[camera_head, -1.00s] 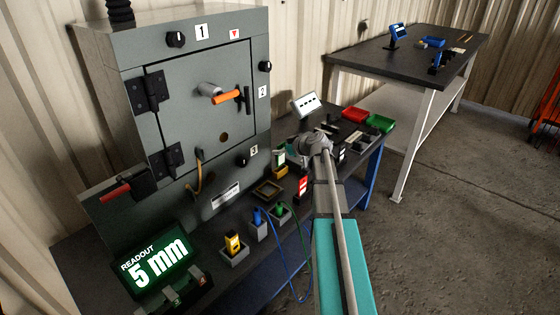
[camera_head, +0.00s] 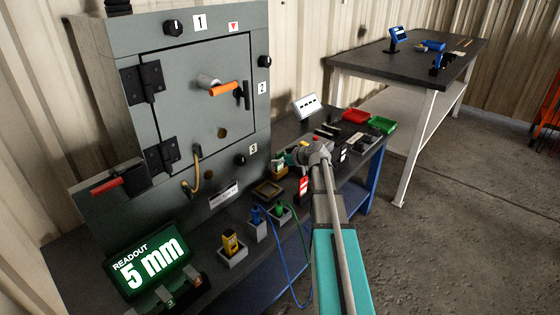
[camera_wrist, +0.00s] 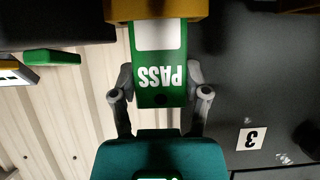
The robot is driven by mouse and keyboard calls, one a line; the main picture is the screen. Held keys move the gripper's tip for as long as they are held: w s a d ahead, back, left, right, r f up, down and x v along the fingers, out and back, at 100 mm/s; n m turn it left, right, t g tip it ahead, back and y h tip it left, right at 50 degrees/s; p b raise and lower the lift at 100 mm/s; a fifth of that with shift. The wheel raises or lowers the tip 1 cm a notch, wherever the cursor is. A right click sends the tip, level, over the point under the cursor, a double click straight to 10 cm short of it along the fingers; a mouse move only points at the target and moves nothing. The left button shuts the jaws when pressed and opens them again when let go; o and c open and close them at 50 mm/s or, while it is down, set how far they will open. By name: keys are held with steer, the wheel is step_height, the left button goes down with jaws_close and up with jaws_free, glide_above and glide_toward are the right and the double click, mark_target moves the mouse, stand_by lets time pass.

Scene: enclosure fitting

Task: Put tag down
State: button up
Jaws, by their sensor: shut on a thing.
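The green PASS tag (camera_wrist: 158,75) is between the two fingers of my gripper (camera_wrist: 160,88) in the wrist view, its lettering upside down. My gripper is shut on it. The tag's white-panelled end meets a yellow block (camera_wrist: 156,10) at the top edge; I cannot tell whether it is inside the block or in front of it. In the head view my wrist is over the bench beside a small yellow holder (camera_head: 279,170), and the fingertips are hidden.
The grey enclosure (camera_head: 190,100) stands close on the left. A red tag (camera_head: 304,186), a dark square tray (camera_head: 268,189), and blue and green plugs with cables are near my arm. Red (camera_head: 355,116) and green (camera_head: 381,124) bins sit at the bench's far end.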

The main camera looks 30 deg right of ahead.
steer(key=shift+f, duration=0.2)
steer(key=o, duration=0.9)
steer(key=shift+r, duration=0.15)
